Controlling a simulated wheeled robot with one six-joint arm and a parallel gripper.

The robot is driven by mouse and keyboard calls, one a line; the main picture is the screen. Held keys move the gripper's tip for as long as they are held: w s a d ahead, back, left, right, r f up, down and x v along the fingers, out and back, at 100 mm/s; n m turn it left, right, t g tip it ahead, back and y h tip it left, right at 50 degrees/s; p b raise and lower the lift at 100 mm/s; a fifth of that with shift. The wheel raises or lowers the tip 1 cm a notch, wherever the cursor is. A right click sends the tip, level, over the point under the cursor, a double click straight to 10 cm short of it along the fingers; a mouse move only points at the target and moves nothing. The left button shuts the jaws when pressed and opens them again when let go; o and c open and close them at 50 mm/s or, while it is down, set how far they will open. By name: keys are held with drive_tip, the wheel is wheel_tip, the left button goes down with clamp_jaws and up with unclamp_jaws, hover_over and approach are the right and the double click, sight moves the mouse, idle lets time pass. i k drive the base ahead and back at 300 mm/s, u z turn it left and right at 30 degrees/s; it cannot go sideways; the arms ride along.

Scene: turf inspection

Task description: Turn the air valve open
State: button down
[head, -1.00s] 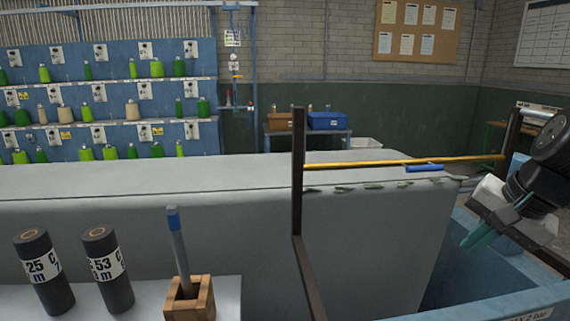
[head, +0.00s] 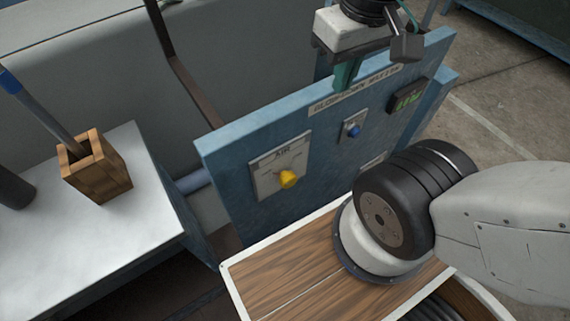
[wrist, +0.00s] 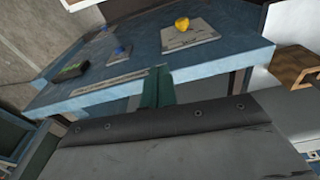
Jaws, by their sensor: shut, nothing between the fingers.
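The air valve is a yellow knob (head: 288,179) on a pale plate (head: 266,172) marked AIR, on the front of a blue panel (head: 240,195). The yellow knob also shows in the wrist view (wrist: 182,23), on its plate at the top. My gripper (head: 345,76) has green fingers and is shut and empty. It is at the panel's upper edge, above and to the right of the knob and apart from it. In the wrist view the green fingers (wrist: 157,87) are together below the knob. I cannot tell whether the fingertips touch the panel.
A blue button (head: 353,130) and a green-lit display (head: 408,97) sit right of the valve on the same panel. A label strip (head: 355,90) runs along its top. A white table (head: 150,215) with a wooden holder (head: 97,178) stands at left.

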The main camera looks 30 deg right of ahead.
sight(287, 179)
drive_tip(key=u, duration=0.15)
drive_tip(key=k, duration=1.15)
drive_tip(key=z, duration=0.55)
